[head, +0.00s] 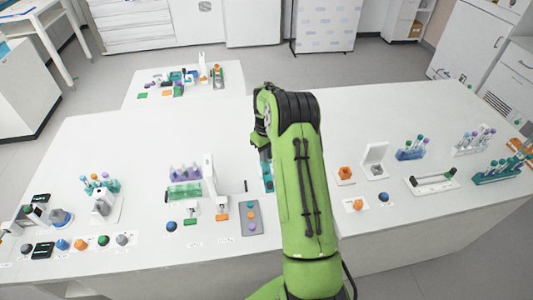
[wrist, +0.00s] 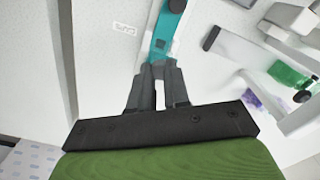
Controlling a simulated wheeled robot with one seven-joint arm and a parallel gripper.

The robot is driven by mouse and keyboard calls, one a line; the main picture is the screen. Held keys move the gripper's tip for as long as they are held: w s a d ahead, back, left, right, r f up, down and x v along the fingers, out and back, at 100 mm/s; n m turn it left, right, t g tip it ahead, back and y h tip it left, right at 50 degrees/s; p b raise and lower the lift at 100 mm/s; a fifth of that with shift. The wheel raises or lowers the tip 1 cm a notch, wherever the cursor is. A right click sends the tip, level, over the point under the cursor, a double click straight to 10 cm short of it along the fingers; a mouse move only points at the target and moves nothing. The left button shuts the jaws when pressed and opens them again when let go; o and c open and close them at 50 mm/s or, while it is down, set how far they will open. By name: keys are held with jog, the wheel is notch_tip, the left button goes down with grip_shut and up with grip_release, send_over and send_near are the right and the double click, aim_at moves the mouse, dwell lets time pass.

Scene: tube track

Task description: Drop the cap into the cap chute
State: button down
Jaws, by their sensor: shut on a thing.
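In the wrist view my gripper (wrist: 158,72) is shut, its two grey fingers close together at the tips. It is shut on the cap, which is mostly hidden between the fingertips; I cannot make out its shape. A teal strip, likely the cap chute (wrist: 167,32), runs up from just beyond the fingertips, on a white base with a dark round spot at its far end. I cannot tell whether the cap touches it. In the head view the teal piece (head: 266,172) shows partly behind my green arm, which hides the fingertips.

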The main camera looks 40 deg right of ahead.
jog(key=shift+f, duration=0.1)
jog(key=c, duration=1)
grip_release()
notch_tip(320, 180, up, 16)
jog(key=shift+f, duration=0.1)
dwell(0.5)
